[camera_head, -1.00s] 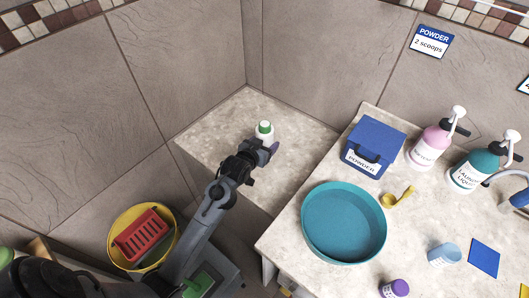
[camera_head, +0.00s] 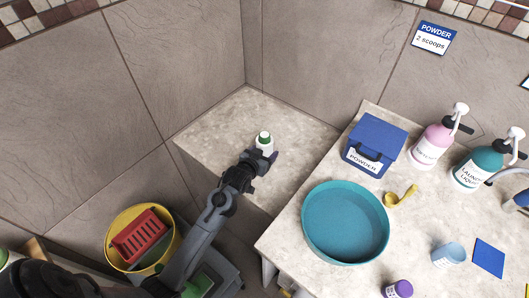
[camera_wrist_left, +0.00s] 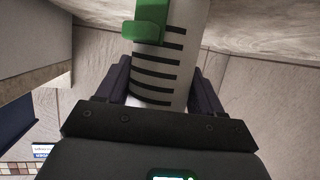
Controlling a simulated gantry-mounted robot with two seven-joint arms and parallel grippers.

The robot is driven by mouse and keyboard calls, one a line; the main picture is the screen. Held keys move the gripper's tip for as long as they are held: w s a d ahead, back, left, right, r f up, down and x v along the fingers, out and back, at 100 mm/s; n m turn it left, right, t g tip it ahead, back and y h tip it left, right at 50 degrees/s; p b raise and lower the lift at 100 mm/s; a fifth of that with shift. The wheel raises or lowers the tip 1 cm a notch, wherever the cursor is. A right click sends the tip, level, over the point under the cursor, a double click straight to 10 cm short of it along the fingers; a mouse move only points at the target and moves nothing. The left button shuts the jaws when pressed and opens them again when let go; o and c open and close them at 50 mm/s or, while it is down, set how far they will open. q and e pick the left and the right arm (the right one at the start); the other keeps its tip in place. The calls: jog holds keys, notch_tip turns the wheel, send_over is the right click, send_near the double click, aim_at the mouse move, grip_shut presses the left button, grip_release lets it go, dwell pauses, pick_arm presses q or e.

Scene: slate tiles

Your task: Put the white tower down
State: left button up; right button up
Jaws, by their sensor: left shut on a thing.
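The white tower (camera_head: 264,144) has a green cap and is at the low stone ledge in the back corner. In the left wrist view the white tower (camera_wrist_left: 176,70) shows black ring lines and a green part. My left gripper (camera_head: 257,157) is shut on it, one dark finger on each side (camera_wrist_left: 160,85). The ledge surface is close to the tower, but I cannot tell whether its base touches. My right gripper is not in view.
The ledge (camera_head: 215,125) is bare around the tower. To the right, a higher counter holds a blue powder box (camera_head: 374,143), a teal basin (camera_head: 345,222), a yellow scoop (camera_head: 400,196) and bottles. A yellow tub (camera_head: 115,245) with a red basket (camera_head: 138,235) is lower left.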

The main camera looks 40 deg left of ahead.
pick_arm(q)
jog(key=o, duration=1.1)
jog(key=shift+r, duration=0.2)
jog(key=shift+s+d+r, duration=0.1)
jog(key=shift+s, duration=0.3)
jog(key=p+v, duration=0.2)
jog(key=v, duration=0.9)
jog(key=shift+p, duration=0.4)
jog(key=shift+s, duration=0.1)
